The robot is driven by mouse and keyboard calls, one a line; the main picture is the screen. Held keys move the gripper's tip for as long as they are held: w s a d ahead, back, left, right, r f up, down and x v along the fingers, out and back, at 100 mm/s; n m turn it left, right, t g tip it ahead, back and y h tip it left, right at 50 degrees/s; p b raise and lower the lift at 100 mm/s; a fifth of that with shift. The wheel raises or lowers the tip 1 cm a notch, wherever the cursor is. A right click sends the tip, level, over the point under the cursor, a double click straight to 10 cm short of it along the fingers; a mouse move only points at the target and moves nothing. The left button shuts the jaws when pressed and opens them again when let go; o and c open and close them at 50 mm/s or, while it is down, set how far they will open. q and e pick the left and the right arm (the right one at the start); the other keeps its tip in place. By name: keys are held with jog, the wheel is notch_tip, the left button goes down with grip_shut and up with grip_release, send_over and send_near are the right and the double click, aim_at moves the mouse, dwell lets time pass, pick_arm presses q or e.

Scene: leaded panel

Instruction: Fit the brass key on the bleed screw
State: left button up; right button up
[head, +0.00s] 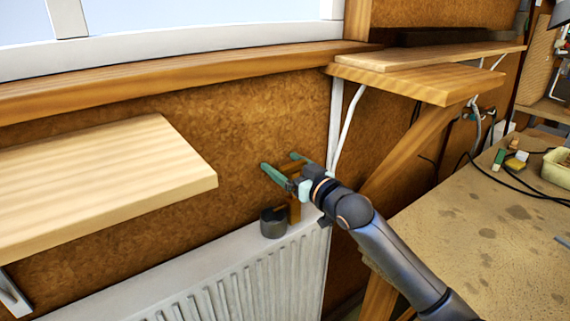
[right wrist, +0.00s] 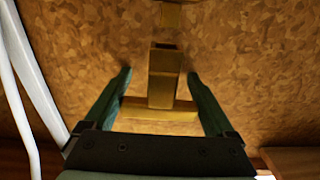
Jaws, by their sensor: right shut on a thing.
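My right gripper (head: 279,162) is in front of the brown wall panel, just above the right end of the white radiator. Its green fingers are shut on the brass key (head: 291,169). In the right wrist view, the key's crossbar (right wrist: 160,113) spans the gap between the fingers (right wrist: 158,76), and a thick stem runs away from it. My left gripper is not in view.
A dark grey cup (head: 273,224) stands on the radiator (head: 230,280), close below the gripper. A wooden shelf (head: 110,180) juts out at left, another (head: 430,82) at upper right. White pipes (head: 345,125) run beside the gripper. A cluttered worktable (head: 490,225) is at right.

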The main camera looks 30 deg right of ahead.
jog(key=shift+f+b, duration=0.75)
jog(key=shift+f, duration=0.55)
jog(key=o, duration=1.2)
jog(key=shift+o, duration=0.2)
jog(key=s+b, duration=0.1)
jog(key=s, duration=1.1)
jog(key=shift+s+d, duration=0.25)
jog(key=shift+d, duration=0.2)
